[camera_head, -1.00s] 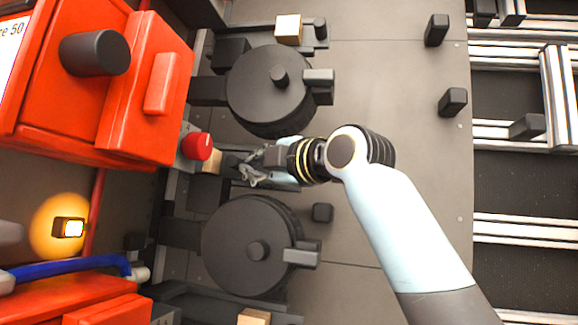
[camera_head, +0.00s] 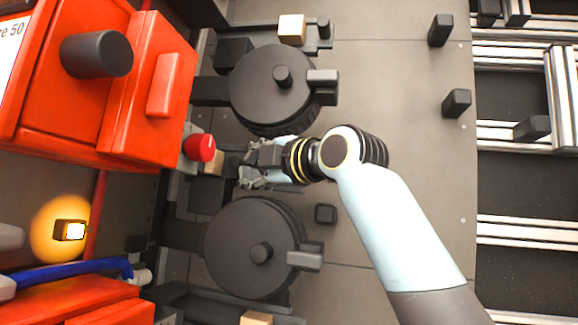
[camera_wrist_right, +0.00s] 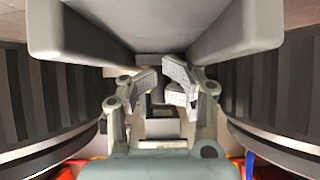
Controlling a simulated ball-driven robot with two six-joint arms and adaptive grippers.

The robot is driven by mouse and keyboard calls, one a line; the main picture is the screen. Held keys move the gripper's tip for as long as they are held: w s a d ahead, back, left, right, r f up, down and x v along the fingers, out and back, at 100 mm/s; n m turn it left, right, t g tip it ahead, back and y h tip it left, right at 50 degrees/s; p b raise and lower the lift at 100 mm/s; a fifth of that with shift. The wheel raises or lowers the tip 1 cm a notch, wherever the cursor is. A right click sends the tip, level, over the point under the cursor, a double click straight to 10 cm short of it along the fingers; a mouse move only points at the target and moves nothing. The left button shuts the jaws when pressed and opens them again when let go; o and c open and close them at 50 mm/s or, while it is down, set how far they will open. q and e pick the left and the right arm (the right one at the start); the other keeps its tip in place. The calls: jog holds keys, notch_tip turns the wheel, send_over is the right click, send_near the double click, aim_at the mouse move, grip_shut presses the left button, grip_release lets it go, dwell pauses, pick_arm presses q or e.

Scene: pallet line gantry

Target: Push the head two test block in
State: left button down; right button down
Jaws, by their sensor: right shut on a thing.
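A pale wooden block (camera_head: 213,161) sits in the middle station in the head view, just below and right of a red knob (camera_head: 200,148). My right gripper (camera_head: 246,172) is low just right of this block, between two big black round drums. In the right wrist view its fingers (camera_wrist_right: 162,80) are close together around a small dark part (camera_wrist_right: 158,97). The part is mostly hidden. The block and the fingers look apart, with dark hardware between them. Similar blocks sit at the top station (camera_head: 291,28) and at the bottom edge (camera_head: 256,318).
The upper drum (camera_head: 270,88) and lower drum (camera_head: 250,245) flank my right gripper closely.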

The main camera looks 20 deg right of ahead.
jog(key=shift+s+d+r, duration=0.15)
jog(key=shift+s+r, duration=0.25)
jog(key=shift+s, duration=0.15)
jog(key=shift+s+d+f+p, duration=0.2)
jog(key=shift+s+d, duration=0.5)
jog(key=shift+d, duration=0.25)
jog(key=shift+s+d+f+p, duration=0.1)
jog(key=shift+s+d+p, duration=0.1)
jog(key=shift+s+d, duration=0.6)
jog(key=shift+w+d, duration=0.2)
jog(key=shift+s, duration=0.1)
